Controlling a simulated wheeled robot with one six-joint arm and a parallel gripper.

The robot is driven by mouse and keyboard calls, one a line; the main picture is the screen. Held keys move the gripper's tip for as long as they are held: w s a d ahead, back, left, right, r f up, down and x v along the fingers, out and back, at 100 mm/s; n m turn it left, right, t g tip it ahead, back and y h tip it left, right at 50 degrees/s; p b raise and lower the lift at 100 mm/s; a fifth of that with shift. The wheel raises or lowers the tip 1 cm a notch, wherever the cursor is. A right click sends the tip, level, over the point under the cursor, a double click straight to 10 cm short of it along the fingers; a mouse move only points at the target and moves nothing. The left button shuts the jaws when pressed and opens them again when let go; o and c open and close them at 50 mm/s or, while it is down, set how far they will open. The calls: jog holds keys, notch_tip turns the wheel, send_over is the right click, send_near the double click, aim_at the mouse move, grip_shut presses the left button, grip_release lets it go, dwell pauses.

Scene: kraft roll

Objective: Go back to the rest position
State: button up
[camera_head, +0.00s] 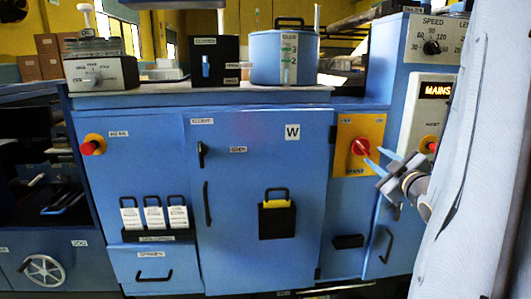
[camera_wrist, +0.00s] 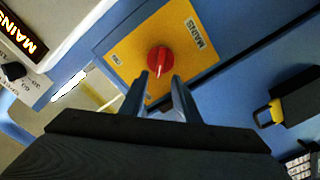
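My gripper (camera_head: 373,157) is at the right of the head view, in front of the machine's yellow mains plate (camera_head: 348,172). In the wrist view my gripper (camera_wrist: 160,80) has its two fingers apart, with nothing visible between them but the plate and the red rotary knob (camera_wrist: 160,60) beyond. The knob (camera_head: 359,146) sits at the plate's centre. The fingertips look close to it; I cannot tell whether they touch it.
A lit MAINS display (camera_head: 436,90) and a red button (camera_head: 428,144) are on the right-hand panel. A blue glue pot (camera_head: 284,57) stands on the top ledge.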

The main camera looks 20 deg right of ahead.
jog(key=w+a+f+m+g+y+p, duration=0.1)
jog(key=a+f+m+g, duration=0.1)
jog(key=a+f+g, duration=0.35)
jog(key=a+f+m+g+p, duration=0.1)
jog(key=a+f+m+g, duration=0.15)
jog(key=a+f, duration=0.55)
jog(key=s+a+m+g+y, duration=0.1)
jog(key=s+a+g, duration=0.3)
jog(key=s+a, duration=0.5)
jog(key=s+a+f+m+g+y+p, duration=0.1)
jog(key=s+a+g, duration=0.4)
jog(key=a, duration=0.8)
jog(key=s+y, duration=0.1)
jog(key=s, duration=0.2)
jog(key=shift+s+a+g, duration=0.15)
jog(key=shift+s+g, duration=0.15)
jog(key=shift+s, duration=0.05)
